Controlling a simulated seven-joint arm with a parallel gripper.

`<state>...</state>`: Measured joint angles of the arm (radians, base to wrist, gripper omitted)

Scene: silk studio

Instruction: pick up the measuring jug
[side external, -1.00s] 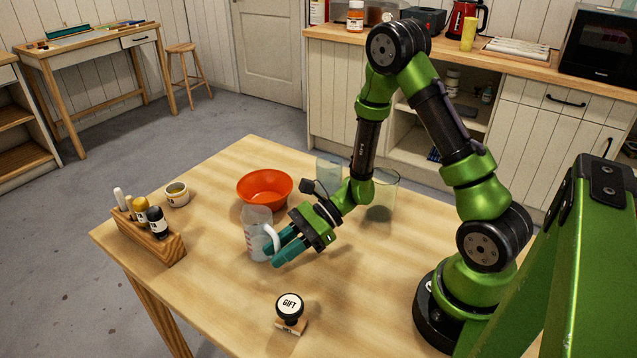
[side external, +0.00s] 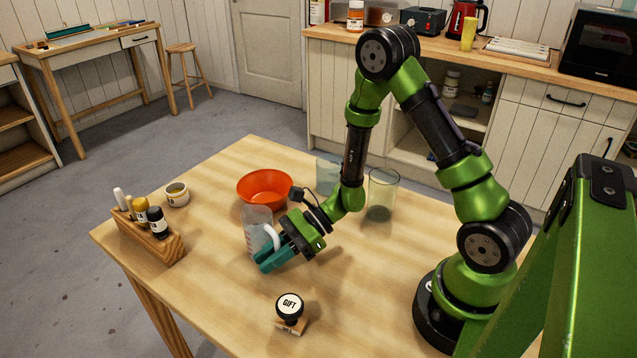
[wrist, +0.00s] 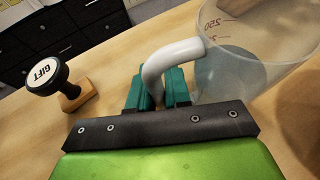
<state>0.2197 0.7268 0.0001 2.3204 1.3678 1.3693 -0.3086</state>
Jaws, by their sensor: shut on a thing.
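The measuring jug (side external: 257,229) is clear with red markings and a white handle. It stands on the wooden table in front of the orange bowl, and I see no clear gap under it. It also shows at the upper right of the wrist view (wrist: 246,55). My gripper (side external: 271,256), with teal fingers, reaches the jug from the right. In the wrist view its fingers (wrist: 160,88) are shut on the white handle (wrist: 172,56), one on each side. The lowest part of the handle is hidden between the fingers.
An orange bowl (side external: 265,187) stands just behind the jug. Two clear glasses, one of them here (side external: 381,196), stand behind my wrist. A gift stamp (side external: 290,312) is near the front. A wooden bottle rack (side external: 150,240) and a small jar (side external: 177,194) are at left.

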